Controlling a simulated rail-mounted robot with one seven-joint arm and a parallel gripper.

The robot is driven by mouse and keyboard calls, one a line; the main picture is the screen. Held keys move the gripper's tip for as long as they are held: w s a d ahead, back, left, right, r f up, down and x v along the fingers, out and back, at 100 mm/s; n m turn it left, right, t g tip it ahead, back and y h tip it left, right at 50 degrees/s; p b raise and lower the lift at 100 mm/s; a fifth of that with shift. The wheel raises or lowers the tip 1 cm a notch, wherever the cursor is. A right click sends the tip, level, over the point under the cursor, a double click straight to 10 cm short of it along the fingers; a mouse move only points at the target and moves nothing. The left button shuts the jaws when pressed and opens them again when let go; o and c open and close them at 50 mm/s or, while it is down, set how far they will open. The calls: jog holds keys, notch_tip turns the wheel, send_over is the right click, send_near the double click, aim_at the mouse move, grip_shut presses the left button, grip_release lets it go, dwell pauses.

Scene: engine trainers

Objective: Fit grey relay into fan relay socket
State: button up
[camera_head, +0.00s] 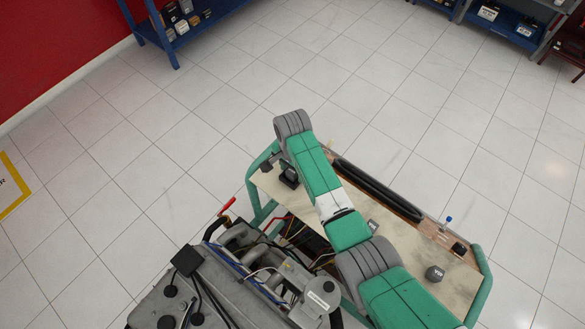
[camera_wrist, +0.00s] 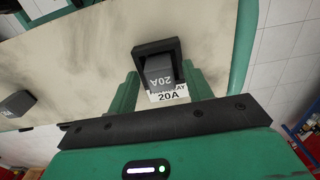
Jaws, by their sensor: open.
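A grey relay (camera_wrist: 159,72) marked 20A sits inside a black socket frame (camera_wrist: 156,47) on the beige panel in the wrist view. A white label (camera_wrist: 168,94) reading RELAY 20A lies just in front of it; its first word is partly hidden. My gripper (camera_wrist: 160,88) is open, its two green fingers on the left and right near side of the socket. I cannot tell whether they touch the relay, or whether it is fully seated. In the head view the black socket (camera_head: 288,176) shows beside my arm; my fingers are hidden there.
A second small grey block (camera_wrist: 17,103) stands on the panel at the left. The panel (camera_head: 460,290) also carries a dark round knob (camera_head: 435,272). The engine (camera_head: 190,290), with hoses and cables, is at the lower left. Green frame tubes (camera_head: 255,190) edge the panel. Floor beyond is clear.

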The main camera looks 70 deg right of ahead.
notch_tip(320, 180, up, 12)
jog(key=shift+r, duration=0.15)
dwell(0.4)
jog(key=w+a+r+n+t+h, duration=0.2)
jog(key=w+a+r+n+t, duration=0.25)
jog(key=w+r, duration=0.4)
jog(key=w+a+r+n+t+h, duration=0.25)
jog(key=w+a+r, duration=0.25)
jog(key=w+r, duration=0.3)
jog(key=w+a+r+n+t, duration=0.3)
jog(key=a+r, duration=0.3)
jog(key=r, duration=0.1)
jog(key=w+a+r+n+t, duration=0.2)
jog(key=a+r+n+t, duration=0.15)
jog(key=a+r, duration=0.35)
jog(key=s+a+r+n+t+y, duration=0.2)
jog(key=s+a+r+n+t, duration=0.2)
jog(key=s+a+r, duration=0.3)
jog(key=s+a+r+n+t+y, duration=0.3)
jog(key=s+a+r+t, duration=0.4)
jog(key=a+r, duration=0.6)
notch_tip(320, 180, up, 4)
jog(key=shift+s+f+n, duration=0.25)
jog(key=shift+s+n, duration=0.05)
jog(key=shift+n, duration=0.15)
jog(key=shift+t, duration=0.25)
